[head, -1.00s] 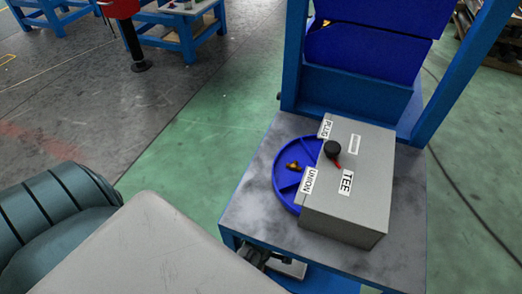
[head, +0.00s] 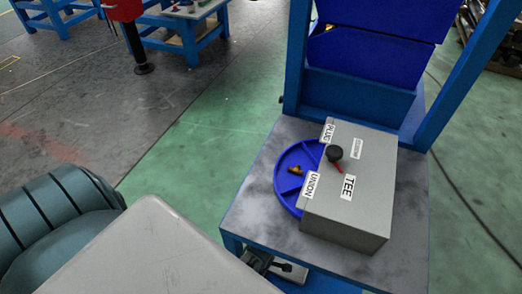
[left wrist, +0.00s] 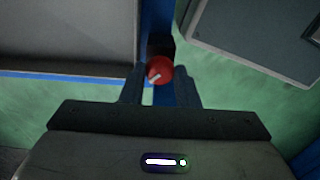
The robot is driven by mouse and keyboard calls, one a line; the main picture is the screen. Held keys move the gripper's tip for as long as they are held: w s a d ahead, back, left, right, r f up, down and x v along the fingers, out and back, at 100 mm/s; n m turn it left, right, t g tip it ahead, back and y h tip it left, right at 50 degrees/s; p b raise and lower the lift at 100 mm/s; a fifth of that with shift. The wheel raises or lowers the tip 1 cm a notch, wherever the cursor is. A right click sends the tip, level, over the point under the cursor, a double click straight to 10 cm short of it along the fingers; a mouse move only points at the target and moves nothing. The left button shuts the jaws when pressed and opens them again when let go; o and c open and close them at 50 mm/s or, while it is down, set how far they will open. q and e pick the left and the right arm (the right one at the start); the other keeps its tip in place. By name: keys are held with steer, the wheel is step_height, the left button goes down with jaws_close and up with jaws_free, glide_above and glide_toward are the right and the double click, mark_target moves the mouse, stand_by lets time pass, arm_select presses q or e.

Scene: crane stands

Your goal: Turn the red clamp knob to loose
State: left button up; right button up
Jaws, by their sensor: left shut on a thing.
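The red clamp knob (left wrist: 160,69) shows in the left wrist view as a round red cap with a white mark running to its lower left. A dark block (left wrist: 160,43) sits just beyond it, against a blue upright strip. My left gripper (left wrist: 159,85) has its two fingers on either side of the knob and is shut on it. In the head view the knob cannot be made out; a dark shape (head: 257,260) is partly visible under the stand's front edge. My right gripper is in neither view.
A grey box (head: 345,215) with a black dial (head: 334,153), red pointer and labels PLUG, UNION and TEE stands on the blue-framed stand (head: 262,215). A blue round tray (head: 283,163) with a brass fitting is partly under it. Green floor to the left is clear.

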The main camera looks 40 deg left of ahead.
arm_select(q)
steer(key=shift+r, duration=0.1)
steer(key=n+p, duration=0.2)
steer(key=n, duration=0.1)
steer(key=shift+n+p, duration=1.15)
steer(key=shift+n, duration=0.95)
steer(key=o, duration=1)
steer(key=shift+r, duration=3.65)
